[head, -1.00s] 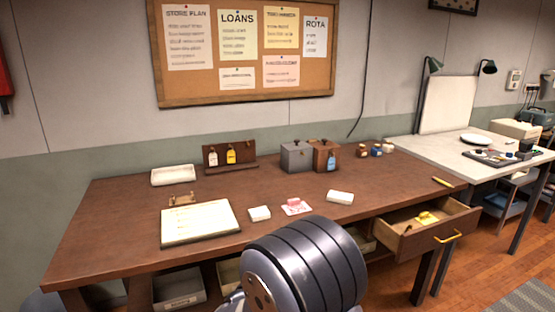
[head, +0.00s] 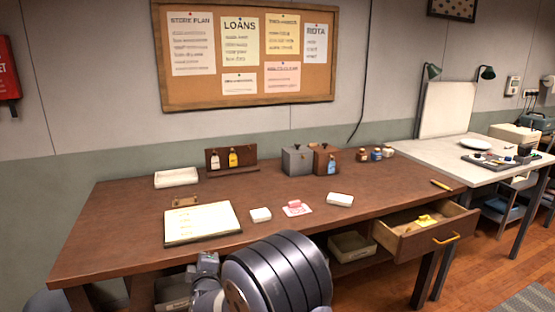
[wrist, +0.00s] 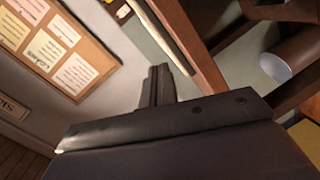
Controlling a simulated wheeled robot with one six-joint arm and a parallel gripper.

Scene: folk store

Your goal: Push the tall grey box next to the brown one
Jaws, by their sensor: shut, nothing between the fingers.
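The tall grey box (head: 296,160) stands upright toward the back of the brown desk, with a small dark piece on top. The brown box (head: 321,157) stands just to its right, with a blue tag on its front. The two look side by side; I cannot tell whether they touch. My gripper (wrist: 158,86) shows in the wrist view with its dark fingers together and nothing between them. It is away from both boxes, which do not show clearly in that view. My arm fills the bottom middle of the head view, in front of the desk.
A tag rack (head: 230,160) and white tray (head: 176,178) stand left of the boxes; small jars (head: 376,154) stand right. An open drawer (head: 428,230) juts out at right.

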